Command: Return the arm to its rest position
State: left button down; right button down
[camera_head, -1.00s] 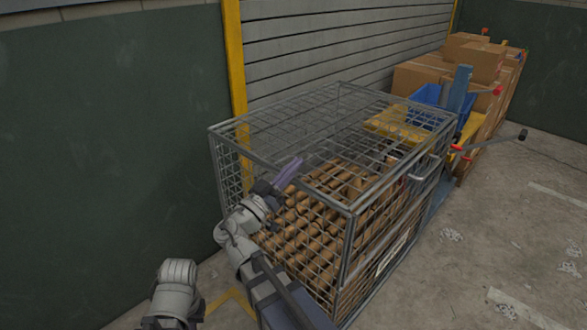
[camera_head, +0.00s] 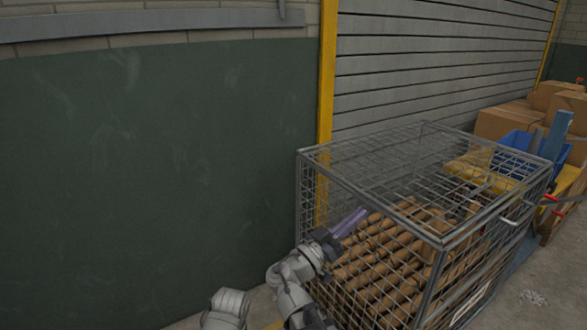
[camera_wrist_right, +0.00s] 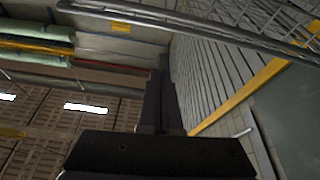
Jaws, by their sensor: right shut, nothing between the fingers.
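My right gripper (camera_head: 350,222) points up and to the right beside the near left part of the wire cage (camera_head: 424,240). Its fingers are together and empty. In the head view they overlap the cage, and I cannot tell whether they touch the wire. In the right wrist view the dark fingers of the right gripper (camera_wrist_right: 168,95) stand closed at the middle. My left gripper is out of view.
The cage holds stacked brown rolls (camera_head: 385,250). Behind it are a blue bin (camera_head: 520,141) and cardboard boxes (camera_head: 500,122). A green wall (camera_head: 150,180) and a yellow post (camera_head: 327,80) stand behind the arm. Grey floor shows at the lower right.

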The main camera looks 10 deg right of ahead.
jog(key=s+a+f+n+g+y, duration=0.25)
jog(key=f+n+y, duration=0.2)
jog(key=f, duration=0.55)
jog(key=s+a+f+n+g+y, duration=0.1)
jog(key=s+f+n+g+y, duration=0.3)
jog(key=f, duration=0.6)
jog(key=s+a+f+n+g+y, duration=0.1)
jog(key=s+a+f+n+y, duration=0.2)
jog(key=a+f+y, duration=0.35)
jog(key=s+a+f+n+g+y, duration=0.2)
jog(key=s+a+f+n+y, duration=0.15)
jog(key=a, duration=0.55)
notch_tip(320, 180, up, 35)
jog(key=a+p, duration=0.1)
jog(key=p, duration=3.3)
jog(key=shift+s+a+n, duration=0.2)
jog(key=shift+s+n, duration=0.05)
jog(key=shift+n, duration=0.15)
